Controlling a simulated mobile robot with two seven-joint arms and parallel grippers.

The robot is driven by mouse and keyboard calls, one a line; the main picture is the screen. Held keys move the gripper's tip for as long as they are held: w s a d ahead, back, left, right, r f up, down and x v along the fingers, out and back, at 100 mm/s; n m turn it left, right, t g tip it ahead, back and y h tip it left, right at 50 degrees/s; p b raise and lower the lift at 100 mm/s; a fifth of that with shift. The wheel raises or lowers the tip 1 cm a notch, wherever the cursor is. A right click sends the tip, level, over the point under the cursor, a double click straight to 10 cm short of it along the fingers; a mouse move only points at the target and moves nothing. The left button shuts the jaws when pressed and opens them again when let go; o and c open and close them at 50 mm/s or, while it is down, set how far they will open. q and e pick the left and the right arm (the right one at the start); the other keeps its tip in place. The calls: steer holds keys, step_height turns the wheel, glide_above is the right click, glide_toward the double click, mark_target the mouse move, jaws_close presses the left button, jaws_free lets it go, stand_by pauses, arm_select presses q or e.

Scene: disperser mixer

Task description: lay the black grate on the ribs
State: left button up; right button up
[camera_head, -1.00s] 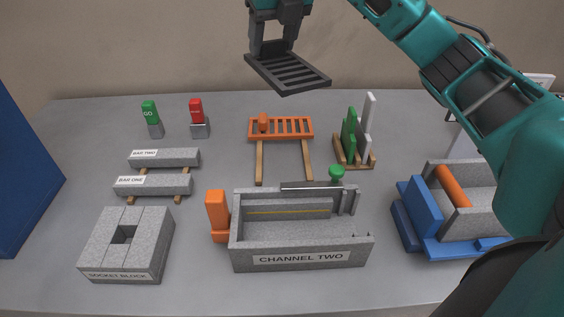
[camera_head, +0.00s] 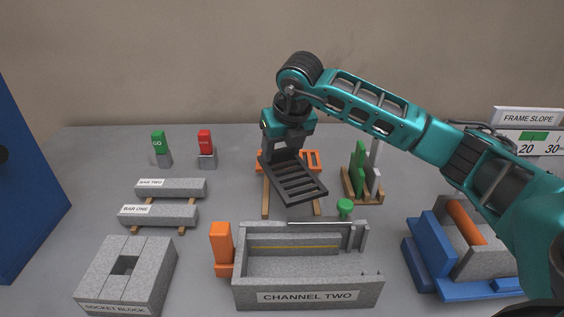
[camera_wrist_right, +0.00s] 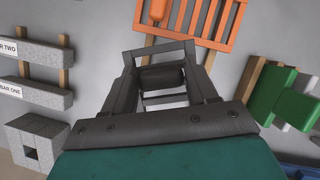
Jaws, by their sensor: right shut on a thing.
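My right gripper (camera_head: 283,152) is shut on the black grate (camera_head: 296,184) at its back end. The grate is a dark slotted frame, held in the air and tilted down toward the front right. In the head view it appears behind the grey channel labelled CHANNEL TWO (camera_head: 305,297) and partly covers the orange grate (camera_head: 312,160). The right wrist view shows the black grate (camera_wrist_right: 189,100) between the fingers. The channel is open at the top, with a yellow line on its inner back wall. I cannot make out the ribs clearly. My left gripper is not in view.
A green knob (camera_head: 345,207) stands at the channel's back right, and an orange block (camera_head: 222,246) at its left. Green and white plates (camera_head: 360,170) stand right of the grate. A blue-framed fixture (camera_head: 430,255) is at right, and a socket block (camera_head: 125,268) at front left.

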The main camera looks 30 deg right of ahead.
mark_target(284, 159)
step_height(284, 159, down, 4)
steer(key=shift+r, duration=0.15)
steer(key=shift+f+b, duration=0.4)
steer(key=shift+b, duration=0.1)
steer(key=shift+f, duration=0.2)
steer(key=o, duration=1.1)
steer(key=shift+c, duration=0.2)
